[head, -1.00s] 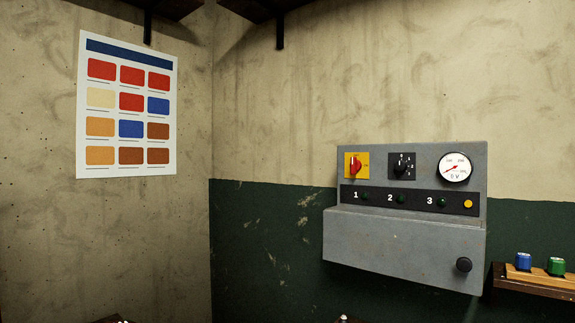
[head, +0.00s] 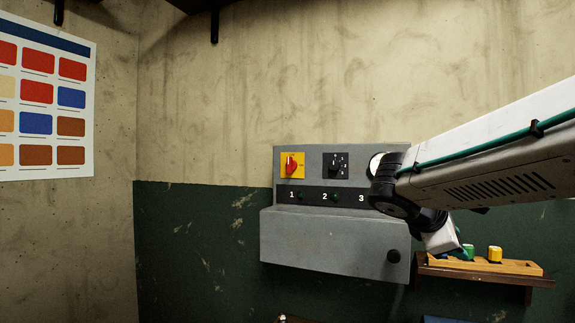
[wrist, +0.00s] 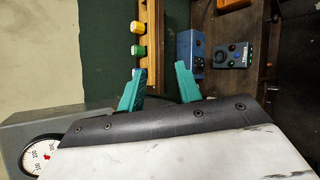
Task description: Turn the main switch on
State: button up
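The main switch (head: 291,166) is a red rotary knob on a yellow plate, at the upper left of the grey wall panel (head: 320,238). Its handle looks roughly upright with a slight tilt; its labels are too small to read. My gripper (wrist: 159,86) shows two teal fingers spread apart with nothing between them in the wrist view. In the head view my arm reaches in from the right, and its end hangs low beside the panel's right side, well away from the switch. The fingers are mostly hidden there.
A black selector (head: 336,166) sits right of the switch. My arm partly covers the gauge (head: 376,163). A wooden shelf (head: 520,268) holds green and yellow pieces. The wall left of the panel is clear.

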jog(key=w+a+r+n+t+h, duration=0.2)
jog(key=w+a+r+n+t, duration=0.35)
jog(key=w+a, duration=0.55)
jog(key=n+t+y, duration=0.4)
jog(key=n+t, duration=0.5)
jog(key=n, duration=0.4)
send_near(288, 162)
jog(key=w, duration=0.2)
jog(key=x, duration=0.7)
jog(key=shift+d+r, duration=0.35)
jog(key=shift+c, duration=0.3)
jog(key=c, duration=0.6)
